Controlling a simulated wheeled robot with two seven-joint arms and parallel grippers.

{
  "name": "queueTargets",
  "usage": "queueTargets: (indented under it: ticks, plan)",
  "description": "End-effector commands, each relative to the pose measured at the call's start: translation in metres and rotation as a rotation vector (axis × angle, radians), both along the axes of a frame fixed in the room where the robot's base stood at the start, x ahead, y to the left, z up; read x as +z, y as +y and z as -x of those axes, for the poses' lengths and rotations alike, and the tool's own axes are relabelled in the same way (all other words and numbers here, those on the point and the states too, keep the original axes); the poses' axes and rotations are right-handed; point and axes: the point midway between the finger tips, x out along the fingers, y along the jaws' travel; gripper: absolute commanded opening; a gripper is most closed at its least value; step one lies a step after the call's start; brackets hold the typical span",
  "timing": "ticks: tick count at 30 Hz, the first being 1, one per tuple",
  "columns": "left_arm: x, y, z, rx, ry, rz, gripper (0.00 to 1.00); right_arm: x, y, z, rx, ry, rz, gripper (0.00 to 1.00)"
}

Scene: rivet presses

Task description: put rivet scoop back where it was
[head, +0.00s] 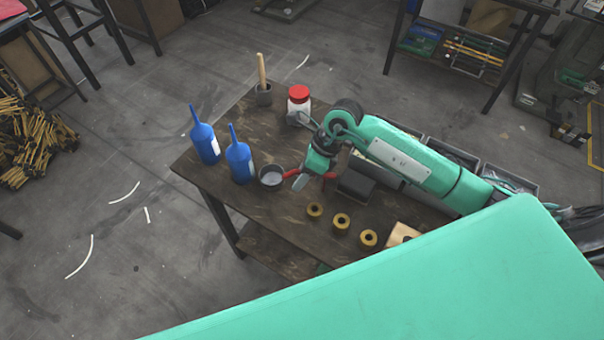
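The rivet scoop (271,179) has a dark round bowl and a red handle. It is at the front left part of the dark wooden table (222,182), just right of the blue bottles. My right gripper (301,180) comes in from the right and is at the red handle, which shows on both sides of it. It looks shut on the handle. The near finger hides part of the handle. I cannot tell whether the bowl rests on the table or hangs just above it. My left gripper is not in view.
Two blue bottles (205,143) (240,161) stand at the left edge. A red-lidded jar (299,101) and a pot with a wooden-handled tool (263,94) stand behind. A dark box (355,184) and grey bins (455,156) are right.

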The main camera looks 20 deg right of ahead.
Motion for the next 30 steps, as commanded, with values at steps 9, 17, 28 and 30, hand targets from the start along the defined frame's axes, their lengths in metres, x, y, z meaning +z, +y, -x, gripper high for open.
queueTargets:
  ticks: [9,17,28,30]
  plan:
    - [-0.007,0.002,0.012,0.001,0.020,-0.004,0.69,0.040,-0.022,-0.001,-0.001,-0.006,0.002,0.36]
    - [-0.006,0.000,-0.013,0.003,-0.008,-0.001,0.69,0.086,-0.047,0.001,-0.001,-0.005,0.002,0.36]
    - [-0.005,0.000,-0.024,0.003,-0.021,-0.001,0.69,0.108,-0.057,0.002,0.000,0.000,0.000,0.36]
    - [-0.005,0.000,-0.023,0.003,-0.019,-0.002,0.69,0.108,-0.057,0.002,0.000,0.000,0.000,0.36]
